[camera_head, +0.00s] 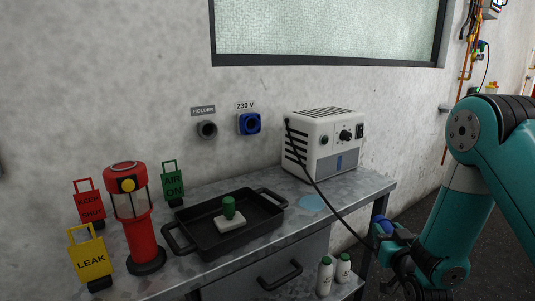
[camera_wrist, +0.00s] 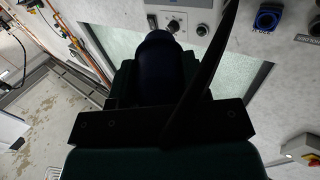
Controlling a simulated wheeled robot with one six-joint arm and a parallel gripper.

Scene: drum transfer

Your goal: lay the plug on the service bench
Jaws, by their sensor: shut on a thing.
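The plug (camera_head: 385,227) is blue and sits in my gripper (camera_head: 392,243), just off the right front corner of the service bench (camera_head: 345,193). A black cable (camera_head: 333,213) runs from it up to the white box on the bench. In the wrist view the dark blue plug (camera_wrist: 160,60) is between the jaws of my gripper (camera_wrist: 160,78), and the cable (camera_wrist: 207,75) crosses in front. My gripper is shut on the plug. The jaw contact is dark and partly hidden.
A white powered box (camera_head: 325,143) stands at the bench's back right. A black tray (camera_head: 190,248) fills the middle. A red lantern (camera_head: 140,235) and yellow, red and green tags stand left. A blue socket (camera_head: 249,124) and holder (camera_head: 207,129) are on the wall.

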